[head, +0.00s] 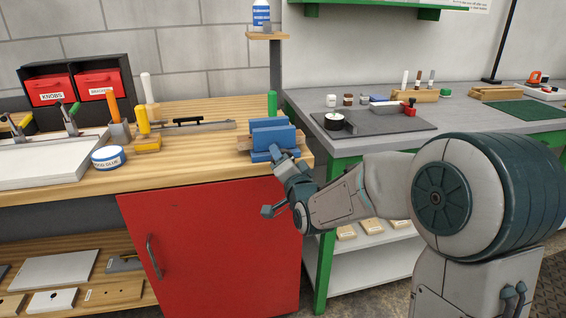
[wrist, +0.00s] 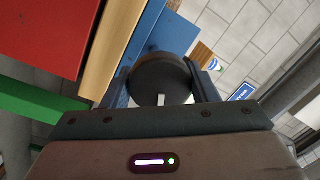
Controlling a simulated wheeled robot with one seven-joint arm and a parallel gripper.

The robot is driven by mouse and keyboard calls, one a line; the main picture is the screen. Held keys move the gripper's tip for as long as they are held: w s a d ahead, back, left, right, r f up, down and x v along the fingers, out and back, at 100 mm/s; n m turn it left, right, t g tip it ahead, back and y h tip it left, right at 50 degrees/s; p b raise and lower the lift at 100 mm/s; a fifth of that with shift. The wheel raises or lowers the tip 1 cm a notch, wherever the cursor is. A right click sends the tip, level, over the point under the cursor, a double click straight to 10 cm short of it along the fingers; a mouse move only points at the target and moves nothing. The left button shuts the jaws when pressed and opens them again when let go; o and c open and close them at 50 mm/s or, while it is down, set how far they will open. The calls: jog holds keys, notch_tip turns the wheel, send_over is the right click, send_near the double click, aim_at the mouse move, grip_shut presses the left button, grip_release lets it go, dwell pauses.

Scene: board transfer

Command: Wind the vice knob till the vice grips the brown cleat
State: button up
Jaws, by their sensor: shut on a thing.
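The blue vice (head: 270,134) stands at the right front corner of the wooden bench. Its round black knob (wrist: 158,76) fills the space between the fingers of my gripper (wrist: 160,88) in the wrist view, with a white mark on its near side. My gripper is shut on the knob, and in the head view it meets the front of the vice (head: 284,160). The knob is hidden there by my gripper. A wooden piece shows at the vice's left side, but I cannot tell whether it is the brown cleat. The space between the jaws is not clear.
A red cabinet front (head: 215,245) lies under the bench top (head: 185,175). A green cylinder (head: 272,103) stands behind the vice. The grey table (head: 455,113) on the right holds a dark mat with small items.

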jog(key=shift+r, duration=0.2)
jog(key=o, duration=0.9)
jog(key=shift+o, duration=0.2)
jog(key=shift+s+f, duration=0.1)
jog(key=b+v, duration=0.1)
jog(key=v, duration=1.2)
jog(key=shift+s+b, duration=0.3)
jog(key=shift+d, duration=0.15)
